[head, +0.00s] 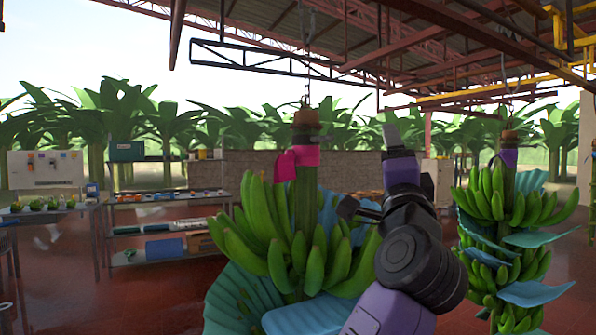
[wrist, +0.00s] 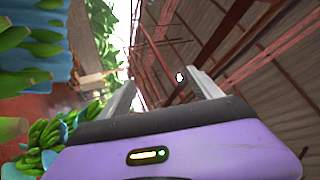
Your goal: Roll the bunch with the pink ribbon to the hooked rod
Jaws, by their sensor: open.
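The bunch with the pink ribbon (head: 297,158) hangs from a chain in the middle of the head view, its green fingers (head: 262,225) spread over blue sheets. The ribbon is tied round the stem near the top. My arm stands in front of its right side and hides part of it. My gripper (wrist: 162,88) shows in the wrist view, with two grey fingers apart and nothing between them. It points up toward the roof beams. Green fingers and blue sheets (wrist: 35,55) lie to its left there; which bunch they belong to, I cannot tell. I cannot make out a hooked rod for sure.
A second bunch (head: 497,195) with a purple ribbon and blue sheets hangs on the right. Overhead are a dark truss beam (head: 260,60) and yellow rails (head: 500,85). A shelf with goods (head: 165,197) and a table stand at the left. Red floor is open in the left foreground.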

